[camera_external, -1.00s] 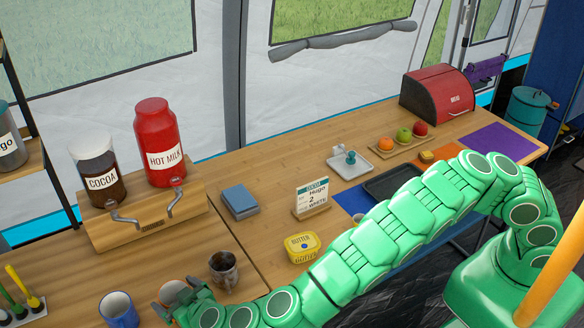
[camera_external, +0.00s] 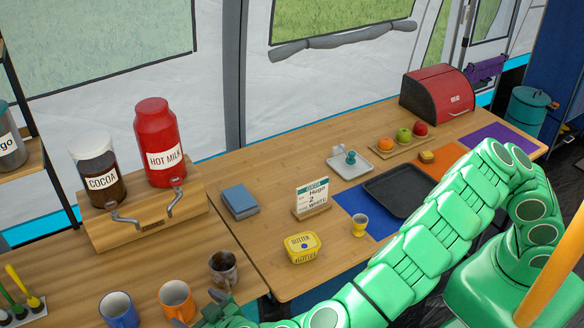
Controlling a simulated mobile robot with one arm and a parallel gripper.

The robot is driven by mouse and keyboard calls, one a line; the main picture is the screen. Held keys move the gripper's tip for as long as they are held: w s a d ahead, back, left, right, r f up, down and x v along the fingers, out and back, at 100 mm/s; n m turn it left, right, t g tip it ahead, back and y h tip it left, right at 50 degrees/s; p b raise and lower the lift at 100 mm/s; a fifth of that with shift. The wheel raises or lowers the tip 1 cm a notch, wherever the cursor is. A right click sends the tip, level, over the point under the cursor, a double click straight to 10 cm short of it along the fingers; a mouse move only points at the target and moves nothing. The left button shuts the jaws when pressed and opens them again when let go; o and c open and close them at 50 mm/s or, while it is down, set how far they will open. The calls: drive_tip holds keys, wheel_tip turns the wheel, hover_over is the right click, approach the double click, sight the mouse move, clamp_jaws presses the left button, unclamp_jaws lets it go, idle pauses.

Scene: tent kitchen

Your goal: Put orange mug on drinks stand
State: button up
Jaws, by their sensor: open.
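The orange mug (camera_external: 177,301) stands upright on the wooden table near the bottom edge, its open top facing up. My gripper (camera_external: 202,310) is open, low at the mug's right front side, and partly cut off by the frame edge. I cannot tell whether a finger touches the mug. The wooden drinks stand (camera_external: 150,232) is behind the mug, holding a cocoa jar (camera_external: 103,180) and a red hot milk bottle (camera_external: 161,150) above two metal taps.
A blue mug (camera_external: 118,310) stands left of the orange mug, and a dark stained mug (camera_external: 223,269) stands right of it. A yellow butter tub (camera_external: 302,247), an order card (camera_external: 312,197) and a yellow egg cup (camera_external: 360,225) are farther right. Bare table lies before the stand.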

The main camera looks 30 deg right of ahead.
drive_tip(key=shift+v, duration=0.8)
